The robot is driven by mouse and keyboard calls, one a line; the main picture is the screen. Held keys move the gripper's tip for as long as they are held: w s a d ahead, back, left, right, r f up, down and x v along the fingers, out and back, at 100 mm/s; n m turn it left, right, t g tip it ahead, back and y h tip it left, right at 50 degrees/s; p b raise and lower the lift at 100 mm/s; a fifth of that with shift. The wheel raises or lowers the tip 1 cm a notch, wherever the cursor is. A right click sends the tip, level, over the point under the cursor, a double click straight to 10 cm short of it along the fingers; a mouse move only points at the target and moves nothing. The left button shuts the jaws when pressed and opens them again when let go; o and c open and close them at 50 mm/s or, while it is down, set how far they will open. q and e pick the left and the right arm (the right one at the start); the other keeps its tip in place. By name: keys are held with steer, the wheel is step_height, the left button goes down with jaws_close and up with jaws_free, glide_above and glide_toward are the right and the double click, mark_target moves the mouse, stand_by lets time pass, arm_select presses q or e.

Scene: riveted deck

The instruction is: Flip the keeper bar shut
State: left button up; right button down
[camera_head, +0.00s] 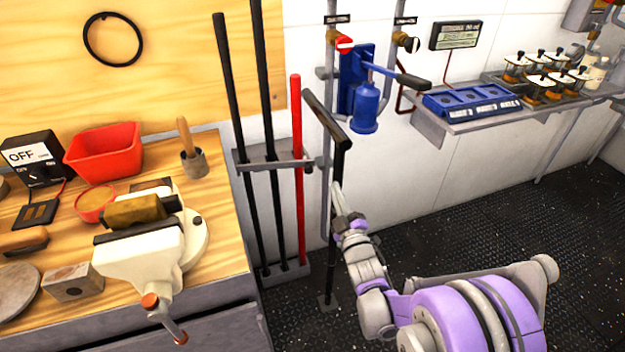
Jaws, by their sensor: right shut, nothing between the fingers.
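A grey rack holds two black poles (264,80) and a red pole (297,120) upright beside the workbench. A narrow grey bar (275,166), which looks like the keeper bar, runs across the rack at mid-height, its right end by the red pole. I cannot tell whether it is latched. My right gripper (337,188) is shut and empty, pointing up, to the right of the bar's end and apart from it in the picture. It overlaps a black upright with a T-shaped top (326,118). My left gripper is out of view.
The wooden workbench (225,235) at left carries a cream vise (140,255), a red bin (104,152) and a mallet in a cup (194,160). A blue pump with a lever (365,105) hangs on the wall. A shelf (470,122) stands at right. The dark floor is clear.

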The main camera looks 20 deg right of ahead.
steer(key=a+m+h, duration=0.1)
steer(key=m, duration=0.2)
steer(key=m+g+h, duration=0.1)
steer(key=m+g, duration=0.2)
steer(key=m, duration=0.5)
glide_toward(313, 162)
steer(key=w, duration=0.2)
steer(key=w+a+b, duration=0.1)
steer(key=shift+w+a+f+h, duration=0.1)
steer(key=shift+w+f+h, duration=0.2)
steer(key=shift+f, duration=0.1)
steer(key=w, duration=0.1)
steer(key=w+d, duration=0.1)
steer(key=w, duration=0.1)
steer(key=w+d, duration=0.1)
steer(key=w, duration=0.1)
steer(key=shift+d+r, duration=0.15)
steer(key=shift+r, duration=0.05)
steer(key=shift+s, duration=0.1)
